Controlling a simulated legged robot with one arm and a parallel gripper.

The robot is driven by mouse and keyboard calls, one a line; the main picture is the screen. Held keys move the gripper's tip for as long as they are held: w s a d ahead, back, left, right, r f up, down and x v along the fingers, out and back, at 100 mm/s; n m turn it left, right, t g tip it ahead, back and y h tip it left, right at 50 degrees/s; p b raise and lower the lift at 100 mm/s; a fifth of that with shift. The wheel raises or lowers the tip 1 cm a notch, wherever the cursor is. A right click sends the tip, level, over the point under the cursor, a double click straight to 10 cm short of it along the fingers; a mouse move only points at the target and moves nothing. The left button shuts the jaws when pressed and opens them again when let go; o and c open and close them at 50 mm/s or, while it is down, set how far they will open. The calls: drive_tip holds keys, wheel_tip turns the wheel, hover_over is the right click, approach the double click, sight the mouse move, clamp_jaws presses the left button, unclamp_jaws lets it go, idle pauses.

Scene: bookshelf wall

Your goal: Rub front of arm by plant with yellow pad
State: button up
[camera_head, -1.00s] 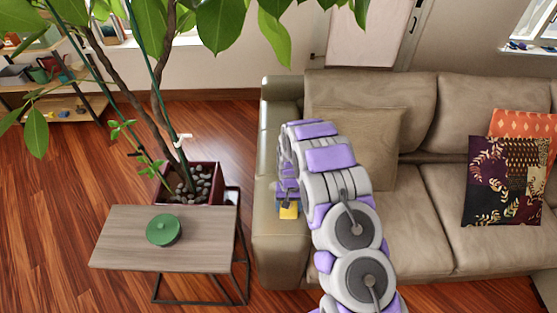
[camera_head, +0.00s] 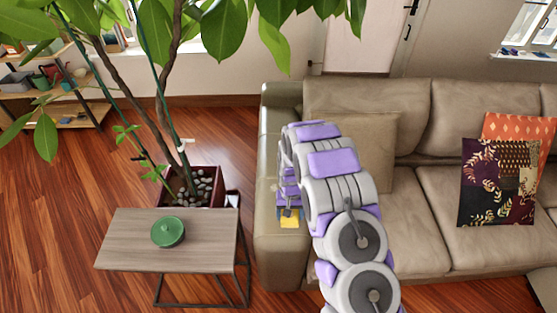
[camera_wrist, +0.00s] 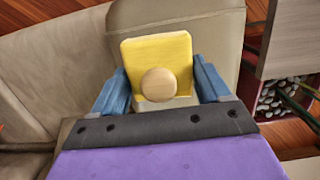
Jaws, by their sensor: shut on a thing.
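The yellow pad (camera_wrist: 157,52) with a round wooden knob is held between the blue fingers of my gripper (camera_wrist: 160,88) in the wrist view. In the head view the pad (camera_head: 290,218) shows at the end of my gripper (camera_head: 289,210), over the sofa arm nearest the plant. The front of that sofa arm (camera_head: 279,262) is tan leather and shows below the pad. I cannot tell whether the pad touches the leather. The plant (camera_head: 171,130) stands in a dark red pot left of the sofa arm.
Cushions (camera_head: 497,182) lie on the right of the sofa (camera_head: 420,225). A shelf (camera_head: 62,118) is at the far left. Wooden floor is open on the left.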

drive_tip(key=shift+r+p, duration=0.5)
drive_tip(key=shift+r, duration=1.4)
